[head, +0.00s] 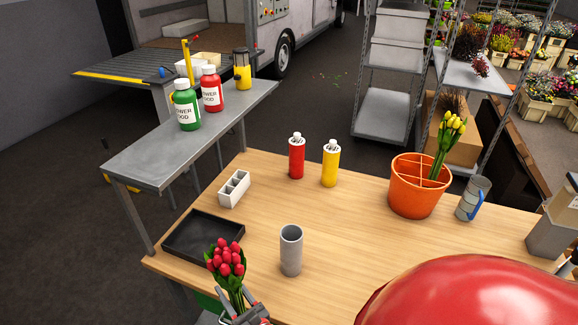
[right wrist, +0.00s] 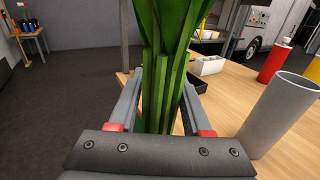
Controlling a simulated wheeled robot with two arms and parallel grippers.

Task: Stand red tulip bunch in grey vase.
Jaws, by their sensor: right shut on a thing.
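The red tulip bunch (head: 226,262) is upright, its red heads on top and green stems below. My right gripper (head: 246,310) is shut on its stems at the bottom of the head view. The right wrist view shows the green stems (right wrist: 165,85) between the two fingers of the gripper (right wrist: 160,105). The grey vase (head: 291,250) stands upright on the wooden table, to the right of the bunch and apart from it. It also shows at the right of the right wrist view (right wrist: 277,115). The lower stem ends are hidden. My left gripper is not in view.
A black tray (head: 203,238) lies behind the bunch, with a white divided holder (head: 234,188) beyond. A red bottle (head: 297,158) and a yellow bottle (head: 330,163) stand behind the vase. An orange pot (head: 415,190) holds yellow tulips (head: 447,135). The table (head: 345,225) is clear around the vase.

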